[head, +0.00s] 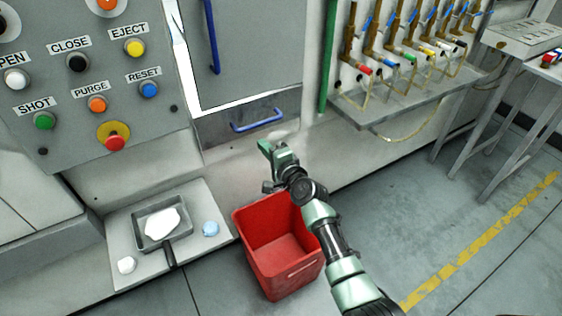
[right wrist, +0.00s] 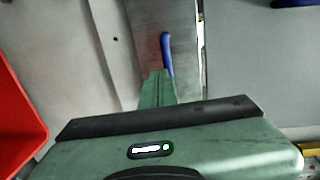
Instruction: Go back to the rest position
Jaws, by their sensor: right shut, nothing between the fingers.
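My right gripper (head: 268,148) is at the end of the green and black arm that comes in from the lower right in the head view. It is shut and empty, in front of the machine's lower wall, above the red bin and just below the blue drawer handle (head: 258,121). In the right wrist view its green fingers (right wrist: 157,88) are together, with a blue handle (right wrist: 167,53) beyond them. My left gripper is not in either view.
An open, empty-looking red bin (head: 290,283) stands on the floor below my right arm. A shelf (head: 122,225) with a pan (head: 144,232) is at left. A button panel (head: 60,80) is above it. Valves and hoses (head: 400,62) are upper right.

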